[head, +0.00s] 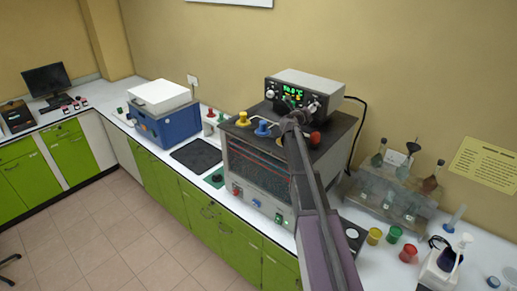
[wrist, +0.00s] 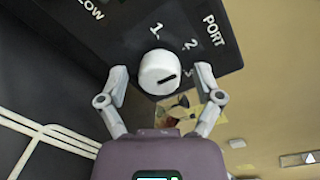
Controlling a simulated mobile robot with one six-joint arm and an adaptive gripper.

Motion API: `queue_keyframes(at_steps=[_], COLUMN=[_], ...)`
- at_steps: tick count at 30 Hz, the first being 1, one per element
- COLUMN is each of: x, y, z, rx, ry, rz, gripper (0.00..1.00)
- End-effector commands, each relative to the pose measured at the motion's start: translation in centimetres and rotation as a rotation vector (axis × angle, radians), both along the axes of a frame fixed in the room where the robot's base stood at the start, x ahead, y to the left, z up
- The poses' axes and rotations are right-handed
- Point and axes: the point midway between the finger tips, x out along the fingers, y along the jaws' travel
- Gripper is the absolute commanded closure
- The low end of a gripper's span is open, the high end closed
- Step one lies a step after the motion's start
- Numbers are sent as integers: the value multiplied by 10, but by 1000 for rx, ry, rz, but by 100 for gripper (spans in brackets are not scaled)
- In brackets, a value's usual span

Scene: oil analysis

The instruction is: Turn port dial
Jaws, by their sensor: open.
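The port dial (wrist: 160,73) is a round white knob with a dark slot on a black panel. The numbers 1, 2 and 3 and the word PORT are printed by it. In the wrist view my gripper (wrist: 161,80) is open, with one finger on each side of the dial. The fingers look apart from the dial; depth is hard to judge. In the head view my gripper (head: 298,112) is in front of the control unit (head: 322,88) with its green display, and my arm hides part of that front.
The control unit stands on a glass-fronted oven-like cabinet (head: 262,172). Yellow, blue and red knobbed parts (head: 263,128) stand on its top close to my arm. A flask rack (head: 385,195) and coloured cups (head: 394,234) are to the right. A blue box (head: 165,120) is to the left.

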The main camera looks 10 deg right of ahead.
Motion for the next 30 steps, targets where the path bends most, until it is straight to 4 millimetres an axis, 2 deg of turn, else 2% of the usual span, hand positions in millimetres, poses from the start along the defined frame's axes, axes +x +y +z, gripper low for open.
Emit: queue_keyframes(at_steps=[30], x=[0], y=[0], z=[-1], rx=[384], ry=[-493], rz=[0], gripper=[16])
